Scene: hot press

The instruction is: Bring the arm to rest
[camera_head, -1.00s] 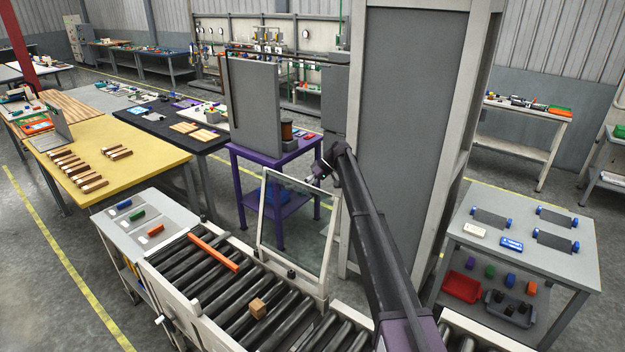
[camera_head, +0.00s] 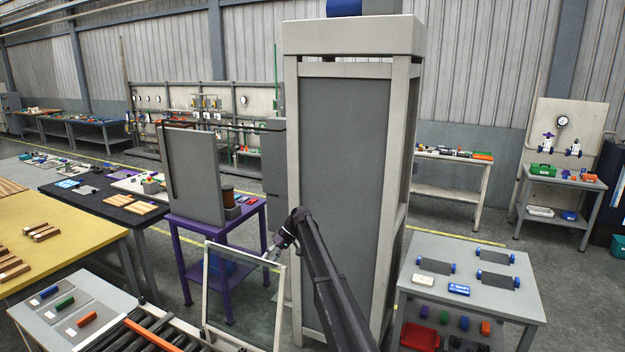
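My arm (camera_head: 325,280) reaches up from the bottom edge of the view. My gripper (camera_head: 272,253) is at its far end, small, close to the top right of a glass-paned frame in this view. I cannot tell whether it touches the frame, or whether its fingers are open or shut. No held object shows. The framed glass panel (camera_head: 206,300) stands tilted by the roller conveyor (camera_head: 120,338).
A tall grey press cabinet (camera_head: 345,190) stands right behind my arm. A purple table (camera_head: 262,212) is behind the glass panel. A grey table (camera_head: 520,300) with rollers and small blocks is at right. An orange bar (camera_head: 152,335) lies on the conveyor.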

